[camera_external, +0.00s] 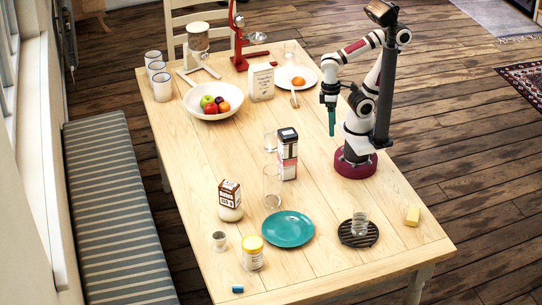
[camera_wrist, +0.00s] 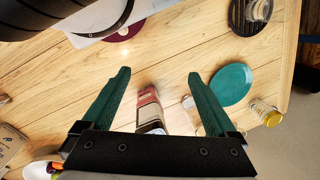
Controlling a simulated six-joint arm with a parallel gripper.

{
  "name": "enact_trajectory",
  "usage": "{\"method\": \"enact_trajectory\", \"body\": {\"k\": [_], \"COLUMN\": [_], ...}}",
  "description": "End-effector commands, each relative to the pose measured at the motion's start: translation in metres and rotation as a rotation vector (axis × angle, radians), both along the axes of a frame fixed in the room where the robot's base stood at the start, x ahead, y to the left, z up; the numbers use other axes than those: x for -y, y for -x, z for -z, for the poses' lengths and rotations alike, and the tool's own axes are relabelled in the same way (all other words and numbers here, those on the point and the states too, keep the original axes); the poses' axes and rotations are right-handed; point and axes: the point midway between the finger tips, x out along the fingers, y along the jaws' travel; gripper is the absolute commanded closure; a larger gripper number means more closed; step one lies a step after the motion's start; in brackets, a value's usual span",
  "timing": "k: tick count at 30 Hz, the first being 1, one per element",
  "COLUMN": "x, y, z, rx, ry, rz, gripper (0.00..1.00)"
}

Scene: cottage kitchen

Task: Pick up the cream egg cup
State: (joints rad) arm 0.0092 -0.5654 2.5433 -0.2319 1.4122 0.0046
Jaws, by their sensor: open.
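A small pale cup (camera_external: 219,241), which looks like the cream egg cup, stands upright near the table's front left corner. It is just left of a jar with a yellow lid (camera_external: 252,252). I cannot make the cup out in the wrist view. My gripper (camera_external: 332,128) hangs above the far right part of the table, well away from the cup. In the wrist view its two green fingers (camera_wrist: 159,95) are spread apart with nothing held between them.
A glass on a dark trivet (camera_external: 358,240) is at front right. A fruit bowl (camera_external: 213,101) is farther back.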

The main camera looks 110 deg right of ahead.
Motion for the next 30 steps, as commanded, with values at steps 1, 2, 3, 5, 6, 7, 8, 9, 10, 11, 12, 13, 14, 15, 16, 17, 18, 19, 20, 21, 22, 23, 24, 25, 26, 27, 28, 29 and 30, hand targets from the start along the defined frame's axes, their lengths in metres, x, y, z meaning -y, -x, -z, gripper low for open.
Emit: {"method": "enact_trajectory", "body": {"k": [1, 2, 3, 5, 6, 7, 8, 9, 10, 11, 12, 13, 14, 15, 16, 17, 18, 19, 20, 21, 22, 23, 24, 25, 26, 27, 28, 29, 30], "x": [0.000, 0.000, 0.000, 0.008, 0.019, 0.025, 0.031, 0.035, 0.037, 0.036, 0.032, 0.026, 0.018, 0.003, -0.012, -0.029, -0.056, -0.077, -0.100, -0.133, -0.158, -0.184, -0.219, -0.244, -0.255, -0.247, -0.246, -0.246, -0.246], "y": [-0.001, -0.001, -0.002, -0.011, -0.029, -0.042, -0.057, -0.079, -0.097, -0.115, -0.141, -0.161, -0.181, -0.207, -0.227, -0.246, -0.269, -0.283, -0.296, -0.309, -0.317, -0.323, -0.328, -0.329, -0.330, -0.330, -0.329, -0.330, -0.330], "z": [-0.010, -0.020, -0.035, -0.047, -0.046, -0.046, -0.047, -0.049, -0.050, -0.052, -0.054, -0.056, -0.058, -0.060, -0.061, -0.061, -0.062, -0.061, -0.060, -0.057, -0.055, -0.052, -0.047, -0.042, -0.027, 0.007, 0.030, 0.049, 0.071], "rx": [0.007, 0.009, 0.010, 0.010, 0.020, 0.026, 0.033, 0.039, 0.041, 0.042, 0.040, 0.036, 0.029, 0.014, 0.000, -0.018, -0.046, -0.072, -0.102, -0.146, -0.184, -0.225, 0.258, 0.280, 0.302, 0.308, 0.307, 0.304, 0.302], "ry": [0.000, 0.000, 0.000, 0.058, 0.144, 0.204, 0.265, 0.344, 0.404, 0.465, 0.546, 0.608, 0.672, 0.761, 0.828, 0.899, 0.994, 1.067, 1.141, 1.240, 1.317, 1.398, -1.355, -1.319, -1.293, -1.289, -1.289, -1.294, -1.297], "rz": [-0.001, 0.000, 0.001, -0.112, -0.284, -0.408, -0.534, -0.705, -0.837, -0.971, -1.155, -1.297, -1.440, -1.635, -1.783, -1.931, -2.125, -2.261, -2.393, -2.561, -2.680, -2.792, 2.634, 2.508, 2.441, 2.461, 2.466, 2.469, 2.470], "gripper": [0.07, 0.07, 0.07, 0.07, 0.07, 0.07, 0.07, 0.07, 0.07, 0.07, 0.07, 0.07, 0.07, 0.07, 0.07, 0.07, 0.07, 0.07, 0.07, 0.07, 0.07, 0.07, 0.07, 0.07, 0.07, 0.07, 0.07, 0.07, 0.07]}}
